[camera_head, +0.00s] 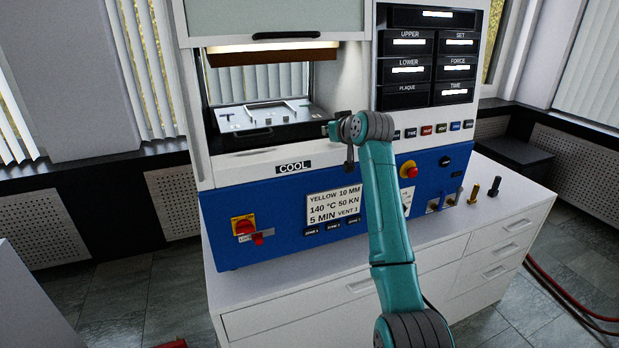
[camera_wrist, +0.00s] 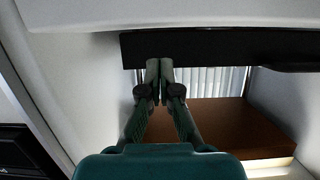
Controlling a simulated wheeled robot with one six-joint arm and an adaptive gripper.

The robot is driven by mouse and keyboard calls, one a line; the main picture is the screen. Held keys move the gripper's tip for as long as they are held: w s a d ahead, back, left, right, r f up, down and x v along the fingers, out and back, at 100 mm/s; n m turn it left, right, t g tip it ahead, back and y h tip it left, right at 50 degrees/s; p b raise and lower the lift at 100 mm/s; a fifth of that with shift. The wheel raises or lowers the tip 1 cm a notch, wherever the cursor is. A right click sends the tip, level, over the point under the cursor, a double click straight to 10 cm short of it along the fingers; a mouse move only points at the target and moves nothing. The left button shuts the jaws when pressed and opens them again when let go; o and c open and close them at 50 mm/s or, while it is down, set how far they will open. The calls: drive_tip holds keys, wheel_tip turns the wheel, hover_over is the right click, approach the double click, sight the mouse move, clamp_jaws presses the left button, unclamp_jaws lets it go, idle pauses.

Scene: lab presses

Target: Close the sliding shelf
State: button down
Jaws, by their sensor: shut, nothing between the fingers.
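The sliding shelf (camera_head: 240,141) is the dark, low shelf in the open chamber of the press, with a white-grey plate on top and a dark handle on its front. In the wrist view, which looks upside down, its black front (camera_wrist: 215,48) runs across the top, with the handle at the right. My gripper (camera_head: 332,130) is at the right end of the shelf front. In the wrist view my gripper (camera_wrist: 160,66) has its two fingertips together, empty, overlapping the black front. I cannot tell whether they touch it, or how far out the shelf stands.
A brown upper block (camera_head: 272,55) hangs in the chamber, below a raised door (camera_head: 273,18) with a black handle. The white chamber wall (camera_head: 350,80) and control panel (camera_head: 427,60) are close to my gripper. A red button (camera_head: 408,169) sits beside my arm.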

drive_tip(key=s+d, duration=0.2)
drive_tip(key=s, duration=0.5)
drive_tip(key=shift+s+d, duration=0.25)
drive_tip(key=shift+s, duration=0.05)
